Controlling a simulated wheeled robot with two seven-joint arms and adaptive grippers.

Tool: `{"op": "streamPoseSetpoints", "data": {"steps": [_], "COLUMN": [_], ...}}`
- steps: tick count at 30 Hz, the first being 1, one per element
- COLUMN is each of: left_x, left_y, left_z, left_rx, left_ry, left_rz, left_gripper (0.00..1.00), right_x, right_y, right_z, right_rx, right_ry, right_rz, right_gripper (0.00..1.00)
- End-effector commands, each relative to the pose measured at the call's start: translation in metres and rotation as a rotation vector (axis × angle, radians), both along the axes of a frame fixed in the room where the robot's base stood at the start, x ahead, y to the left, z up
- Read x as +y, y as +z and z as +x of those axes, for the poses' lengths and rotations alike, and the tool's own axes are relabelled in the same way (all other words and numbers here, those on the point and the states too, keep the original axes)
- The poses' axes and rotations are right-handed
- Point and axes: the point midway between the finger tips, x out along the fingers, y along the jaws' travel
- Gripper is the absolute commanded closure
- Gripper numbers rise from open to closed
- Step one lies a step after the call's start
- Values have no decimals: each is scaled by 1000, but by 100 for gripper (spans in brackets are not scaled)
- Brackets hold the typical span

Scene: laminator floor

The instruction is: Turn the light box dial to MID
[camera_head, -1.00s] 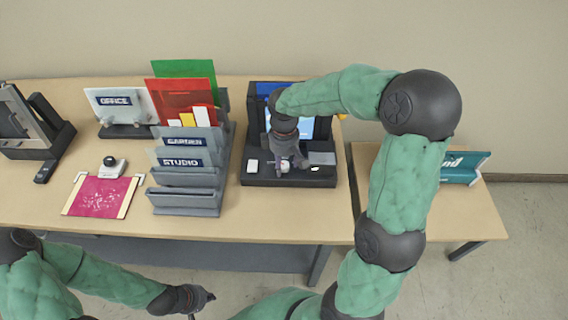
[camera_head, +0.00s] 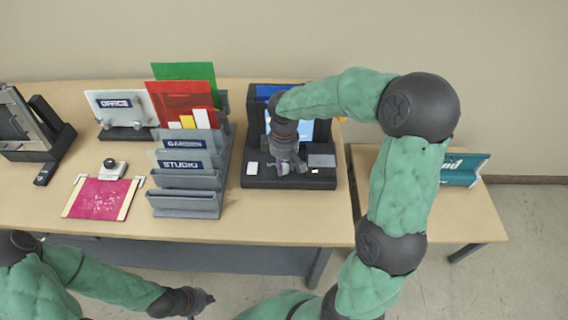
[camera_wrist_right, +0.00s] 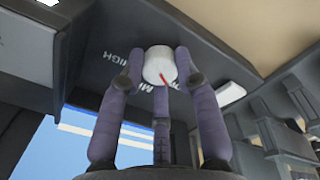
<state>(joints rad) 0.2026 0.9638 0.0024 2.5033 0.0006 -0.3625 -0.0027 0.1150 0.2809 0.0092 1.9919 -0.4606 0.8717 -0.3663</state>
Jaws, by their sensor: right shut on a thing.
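The light box (camera_head: 262,181) is a black unit with a lit blue screen (camera_head: 322,129), at the back right of the table. Its dial (camera_wrist_right: 159,64) is a round white knob with a red pointer line, seen in the right wrist view. Beside it the panel reads HIGH and a partly hidden label starting MI. The red line slants towards the lower right, a little off the MI label. My right gripper (camera_wrist_right: 162,75) is shut on the dial, its fingers around the rim. In the head view this gripper (camera_head: 287,168) hides the dial. My left gripper (camera_head: 203,299) hangs in front of the table, its fingers unclear.
A grey rack (camera_head: 186,201) with GARDEN and STUDIO labels stands close left of the light box. Further left are a pink sheet (camera_head: 98,200), an OFFICE holder (camera_head: 126,133) and a dark machine (camera_head: 30,125). A lower side table (camera_head: 470,215) with a teal sign (camera_head: 462,168) is at right.

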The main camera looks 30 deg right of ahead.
Motion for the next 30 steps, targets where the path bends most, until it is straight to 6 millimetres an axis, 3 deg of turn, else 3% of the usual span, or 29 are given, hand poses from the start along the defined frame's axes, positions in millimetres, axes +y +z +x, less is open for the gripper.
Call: {"op": "streamPoseSetpoints", "data": {"steps": [30], "left_x": [0], "left_y": [10], "left_z": [0], "left_rx": [0], "left_ry": [0], "left_rz": [0], "left_gripper": [100], "right_x": [0], "right_y": [-1], "right_z": [-1], "right_rx": [3], "right_ry": [-834], "right_rz": [0], "right_gripper": [100]}}
